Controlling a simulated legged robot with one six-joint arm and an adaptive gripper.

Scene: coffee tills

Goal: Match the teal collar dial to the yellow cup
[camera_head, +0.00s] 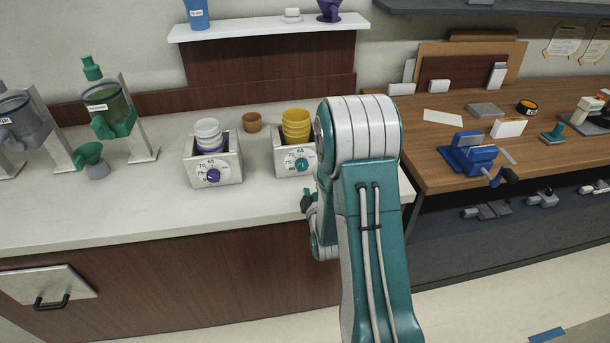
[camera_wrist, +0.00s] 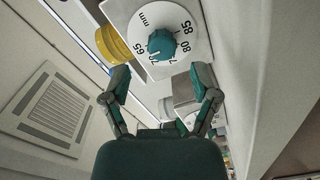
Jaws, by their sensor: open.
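The teal collar dial (camera_head: 302,165) is on the front of the right-hand metal holder (camera_head: 285,162), on a white numbered face. The yellow cup (camera_head: 296,122) is a stack of yellow rings seated in that holder, partly hidden by my arm. In the wrist view the dial (camera_wrist: 161,44) shows near 65, 80 and 85 marks; its exact setting is hard to read. The yellow cup (camera_wrist: 116,45) shows left of it. My gripper (camera_wrist: 160,79) is open and empty, its fingertips apart on either side below the dial in the picture, not touching it.
A similar holder (camera_head: 224,170) with a purple dial (camera_head: 213,176) and a white-and-purple cup (camera_head: 208,134) stands to the left. A small brown cup (camera_head: 252,122) is between them. Green and grey dispensers are further left. The front white counter (camera_head: 100,215) is clear.

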